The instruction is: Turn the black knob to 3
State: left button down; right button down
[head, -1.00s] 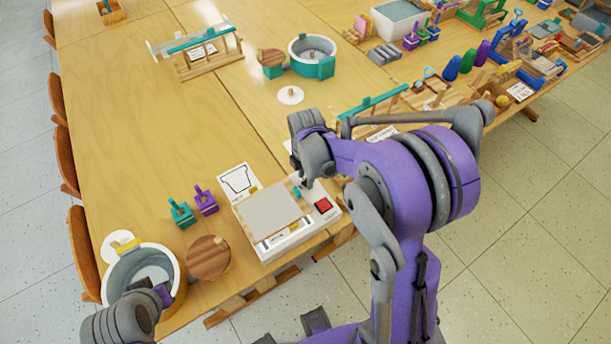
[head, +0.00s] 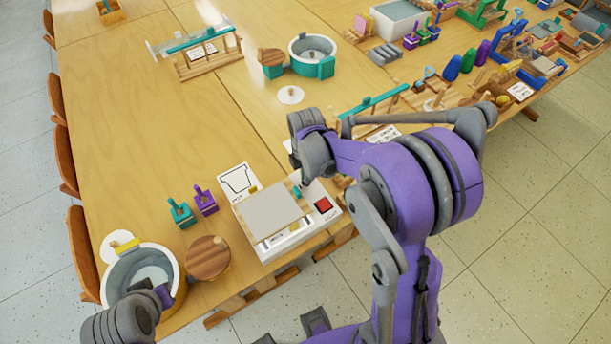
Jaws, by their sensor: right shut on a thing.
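A white device (head: 268,254) with a grey square plate (head: 270,211) stands at the front edge of the table. It has a red switch (head: 323,205) at its right front corner. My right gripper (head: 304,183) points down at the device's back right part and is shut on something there. The black knob is hidden by the gripper, so its setting cannot be read. A grey ribbed part of my left arm (head: 118,320) shows at the lower left, over the near side of a round tub. Its fingers cannot be made out.
The table's middle left is clear.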

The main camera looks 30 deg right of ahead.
jog(key=m+b, duration=0.1)
jog(key=m, duration=0.2)
jog(key=shift+f, duration=0.1)
jog(key=m+b, duration=0.1)
jog(key=m, duration=0.3)
jog(key=shift+w+m+b, duration=0.15)
jog(key=shift+m+b, duration=0.2)
jog(key=shift+m, duration=0.05)
jog(key=m+b, duration=0.1)
jog(key=m, duration=0.3)
jog(key=shift+d, duration=0.15)
jog(key=m+b, duration=0.1)
jog(key=m, duration=0.8)
jog(key=shift+d+m+b, duration=0.15)
jog(key=shift+m+b, duration=0.15)
jog(key=shift+b, duration=0.05)
jog(key=m, duration=0.4)
jog(key=shift+d+b, duration=0.1)
jog(key=shift+b, duration=0.2)
jog(key=m, duration=0.5)
pick_arm(q)
notch_tip(320, 180, down, 8)
jog(key=s, duration=0.2)
jog(key=shift+b, duration=0.4)
pick_arm(e)
jog(key=m, duration=0.4)
jog(key=shift+m, duration=0.4)
